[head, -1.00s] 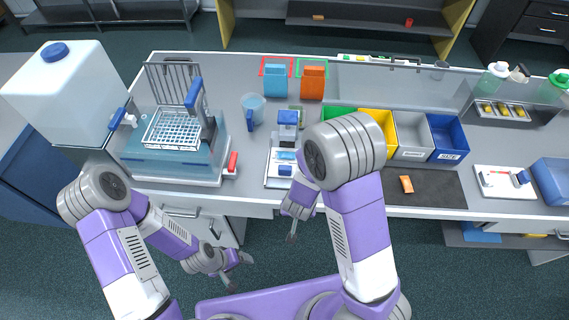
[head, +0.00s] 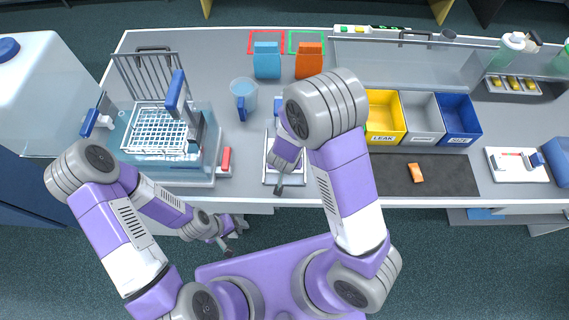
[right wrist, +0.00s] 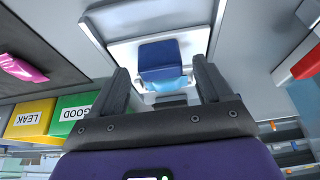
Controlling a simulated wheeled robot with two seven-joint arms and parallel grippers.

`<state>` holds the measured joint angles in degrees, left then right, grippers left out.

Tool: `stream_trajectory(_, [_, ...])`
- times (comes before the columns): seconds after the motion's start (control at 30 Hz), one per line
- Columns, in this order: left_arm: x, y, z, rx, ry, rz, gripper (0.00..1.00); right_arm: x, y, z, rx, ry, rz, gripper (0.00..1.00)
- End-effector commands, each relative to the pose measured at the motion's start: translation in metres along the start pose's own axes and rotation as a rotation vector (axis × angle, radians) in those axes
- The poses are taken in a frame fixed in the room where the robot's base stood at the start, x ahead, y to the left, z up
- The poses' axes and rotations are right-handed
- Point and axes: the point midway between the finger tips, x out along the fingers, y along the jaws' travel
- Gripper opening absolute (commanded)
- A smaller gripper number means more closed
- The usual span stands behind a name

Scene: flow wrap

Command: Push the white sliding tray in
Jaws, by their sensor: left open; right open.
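The white sliding tray (head: 269,170) is at the front of a small white device on the bench, left of the coloured bins. My right forearm and gripper hide much of it in the head view. In the right wrist view the white tray (right wrist: 112,52) carries a blue block (right wrist: 160,58) with a light-blue part below it. My right gripper (head: 281,187) is open and empty, at the tray's front edge; its fingers (right wrist: 165,78) frame the blue block. I cannot tell whether they touch the tray. My left gripper (head: 232,238) is open and empty, below the bench's front edge.
A water bath (head: 190,172) with a wire basket stands left of the tray, its red switch (head: 226,160) nearby. A blue-handled jug (head: 243,95) is behind. Yellow (head: 385,118), grey and blue bins stand right, with a dark mat (head: 445,175) before them.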

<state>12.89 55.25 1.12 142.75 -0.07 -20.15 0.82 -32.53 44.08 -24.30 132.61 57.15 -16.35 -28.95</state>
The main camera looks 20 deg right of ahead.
Motion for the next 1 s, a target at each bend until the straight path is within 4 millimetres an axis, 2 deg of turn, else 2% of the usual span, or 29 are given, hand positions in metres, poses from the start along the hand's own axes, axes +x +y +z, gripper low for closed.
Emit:
stream_trajectory(0.03, [0.006, -0.002, -0.001, 0.000, 0.001, 0.000, 0.79, 0.010, 0.000, 0.001, 0.002, -0.001, 0.001, 0.79])
stream_trajectory(0.17, [0.010, -0.004, -0.001, 0.000, 0.001, 0.000, 0.79, 0.019, 0.000, 0.001, 0.001, -0.001, 0.000, 0.79])
stream_trajectory(0.47, [0.009, -0.003, -0.001, 0.000, 0.001, 0.000, 0.79, 0.021, 0.000, 0.000, 0.000, 0.000, -0.001, 0.79])
stream_trajectory(0.57, [0.009, -0.003, -0.001, 0.000, 0.001, 0.000, 0.79, 0.021, 0.000, 0.000, 0.000, 0.000, -0.001, 0.66])
stream_trajectory(0.9, [0.009, -0.003, -0.001, 0.000, 0.001, 0.000, 0.79, 0.021, 0.000, 0.000, 0.000, 0.000, -0.001, 0.14])
stream_trajectory(1.0, [0.009, -0.003, -0.001, 0.000, 0.001, 0.000, 0.79, 0.021, 0.000, 0.000, 0.000, 0.000, -0.001, 0.03])
